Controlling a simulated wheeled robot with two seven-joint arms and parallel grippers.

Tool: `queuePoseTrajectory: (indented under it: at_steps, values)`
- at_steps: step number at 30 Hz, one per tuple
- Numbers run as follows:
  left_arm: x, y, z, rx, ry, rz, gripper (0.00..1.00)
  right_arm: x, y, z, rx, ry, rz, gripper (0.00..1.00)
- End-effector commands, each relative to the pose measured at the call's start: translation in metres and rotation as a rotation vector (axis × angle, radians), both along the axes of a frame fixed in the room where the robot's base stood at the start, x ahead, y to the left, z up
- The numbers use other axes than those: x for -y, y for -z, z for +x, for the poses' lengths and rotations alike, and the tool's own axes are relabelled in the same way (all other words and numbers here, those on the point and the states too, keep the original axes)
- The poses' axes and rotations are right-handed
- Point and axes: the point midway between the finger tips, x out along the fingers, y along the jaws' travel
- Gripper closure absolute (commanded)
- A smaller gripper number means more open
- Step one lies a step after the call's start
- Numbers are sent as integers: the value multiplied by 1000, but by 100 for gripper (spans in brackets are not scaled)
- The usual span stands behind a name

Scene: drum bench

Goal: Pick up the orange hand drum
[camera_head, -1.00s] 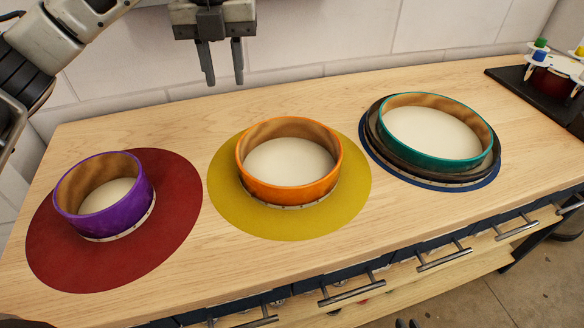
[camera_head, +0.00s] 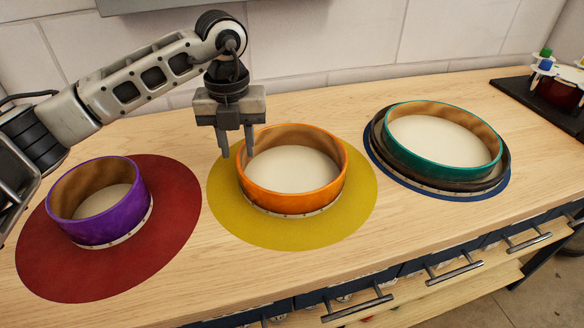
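The orange hand drum (camera_head: 292,181) lies open side up on a round yellow mat (camera_head: 325,231) in the middle of the bench. Its pale skin shows inside the rim. My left gripper (camera_head: 237,150) points down at the drum's back left rim, with its two fingers apart. The right finger overlaps the rim in the picture; I cannot tell whether it touches or whether the fingers straddle the wall. Nothing is visibly held. My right gripper is not in view.
A purple drum (camera_head: 115,216) sits on a red mat (camera_head: 70,275) at the left. A teal drum (camera_head: 440,166) sits in a dark ring on a blue mat (camera_head: 459,200) at the right. A dark tray (camera_head: 522,98) is at the far right. Drawers line the front edge.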

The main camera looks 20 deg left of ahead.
Motion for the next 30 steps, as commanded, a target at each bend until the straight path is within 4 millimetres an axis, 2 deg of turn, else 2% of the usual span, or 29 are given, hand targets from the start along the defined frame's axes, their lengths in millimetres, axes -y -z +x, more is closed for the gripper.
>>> queuePoseTrajectory:
  at_steps: [4, 8, 17, 20, 21, 30]
  values:
    - [4, 23, -8, -5, 2, 0, 69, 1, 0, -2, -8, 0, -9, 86]
    - [4, 39, -7, -4, 0, 0, 69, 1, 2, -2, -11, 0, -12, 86]
    - [4, 44, -7, 0, 1, -1, 69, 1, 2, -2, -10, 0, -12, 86]
    - [4, 44, -7, -1, 1, -1, 97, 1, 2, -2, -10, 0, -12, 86]
    - [4, 44, -6, -1, 1, -1, 100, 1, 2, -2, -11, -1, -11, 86]
    - [4, 43, -6, 1, 1, -3, 100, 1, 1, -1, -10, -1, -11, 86]
